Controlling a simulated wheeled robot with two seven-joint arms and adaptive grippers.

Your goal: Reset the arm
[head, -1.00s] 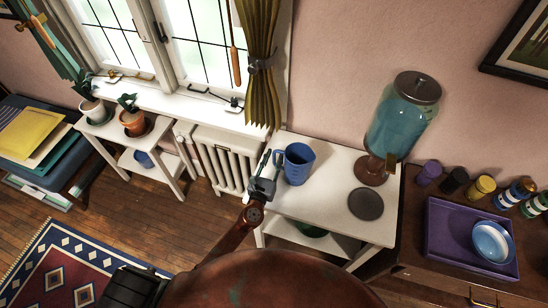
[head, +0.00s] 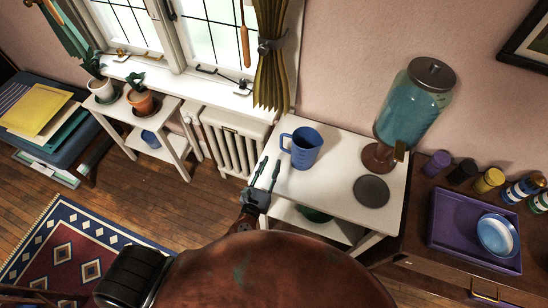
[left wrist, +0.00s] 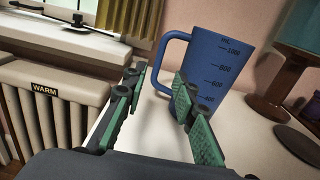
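My left gripper (head: 267,174) is at the left edge of the white table (head: 335,195). Its two green-padded fingers are apart with nothing between them; they also show open in the left wrist view (left wrist: 157,88). A blue measuring jug (head: 306,148) stands upright on the table just beyond the fingertips, apart from them. In the left wrist view the jug (left wrist: 218,65) shows its scale marks, with its handle toward the left. My right gripper is not in view.
A glass dispenser of blue liquid (head: 412,105) and a dark round disc (head: 371,190) are on the table. A purple tray (head: 450,245) with a bowl (head: 496,235) lies on the right cabinet. A radiator (head: 232,145) stands left of the table.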

